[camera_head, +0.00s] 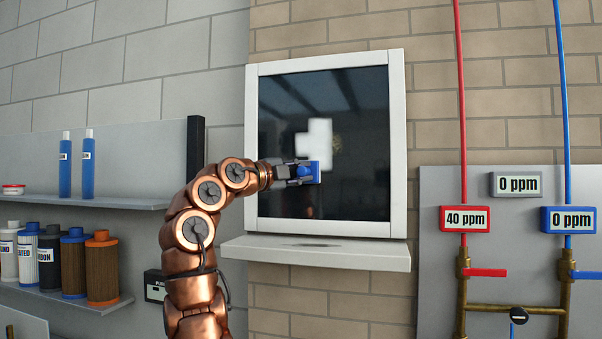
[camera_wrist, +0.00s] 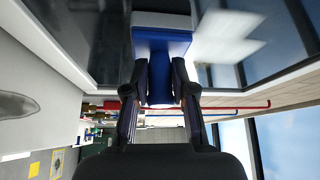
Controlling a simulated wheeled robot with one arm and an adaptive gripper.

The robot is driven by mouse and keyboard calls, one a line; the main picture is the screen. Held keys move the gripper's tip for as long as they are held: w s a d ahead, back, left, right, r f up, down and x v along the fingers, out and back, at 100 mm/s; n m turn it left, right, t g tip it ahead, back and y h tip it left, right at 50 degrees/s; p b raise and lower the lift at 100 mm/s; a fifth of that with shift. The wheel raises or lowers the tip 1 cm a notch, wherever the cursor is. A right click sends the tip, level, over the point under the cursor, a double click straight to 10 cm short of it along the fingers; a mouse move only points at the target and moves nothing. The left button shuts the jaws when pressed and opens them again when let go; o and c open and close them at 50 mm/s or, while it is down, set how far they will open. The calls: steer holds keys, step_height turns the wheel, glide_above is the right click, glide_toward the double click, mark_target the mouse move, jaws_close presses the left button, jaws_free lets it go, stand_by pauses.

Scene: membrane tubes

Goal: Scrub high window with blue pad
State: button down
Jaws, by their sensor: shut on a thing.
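The high window (camera_head: 355,120) is a dark glass pane in a white frame on the brick wall. My gripper (camera_head: 297,172) is in front of the lower middle of the pane, shut on the blue pad (camera_head: 314,172). In the wrist view the blue pad (camera_wrist: 162,42) is between my fingers, its face toward the glass. I cannot tell whether the pad touches the glass.
A white sill (camera_head: 320,252) juts out below the window. Shelves at left hold blue tubes (camera_head: 65,168) and several filter cartridges (camera_head: 102,268). At right, red (camera_head: 462,120) and blue (camera_head: 565,120) pipes with ppm displays run up a panel.

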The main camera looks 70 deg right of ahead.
steer(key=shift+r, duration=0.1)
steer(key=shift+d+r+p, duration=0.1)
steer(key=shift+r+p, duration=1.25)
steer(key=shift+p, duration=0.25)
steer(key=shift+r+p, duration=1.4)
steer(key=shift+p, duration=0.05)
steer(key=shift+r, duration=0.1)
steer(key=shift+r+p, duration=1.35)
steer(key=shift+p, duration=0.2)
steer(key=shift+r+p, duration=1.45)
steer(key=shift+p, duration=0.05)
